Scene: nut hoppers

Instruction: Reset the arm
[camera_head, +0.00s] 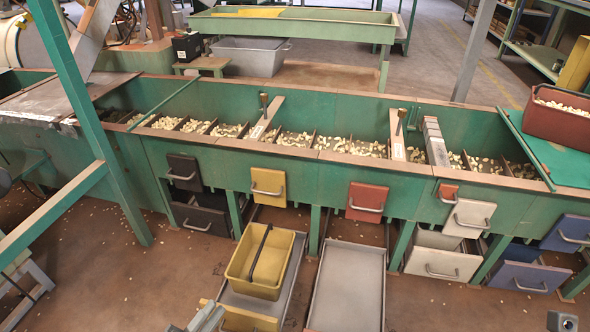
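My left gripper (206,317) shows only in part at the bottom edge, left of centre, as grey parts close to the front of the yellow bin (262,262). Its fingers are cut off by the frame, so I cannot tell whether it is open or shut. A small dark part at the bottom right corner may belong to my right arm; no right fingers can be made out. The yellow bin, with a dark handle across it, sits on a pulled-out grey tray (292,275).
A long green hopper bench (320,172) holds nuts in compartments. Below are a yellow drawer (268,182), a red drawer (366,200), white and blue drawers, and a second empty grey tray (348,290). A red bin (556,122) of nuts stands right. Green posts cross the left side.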

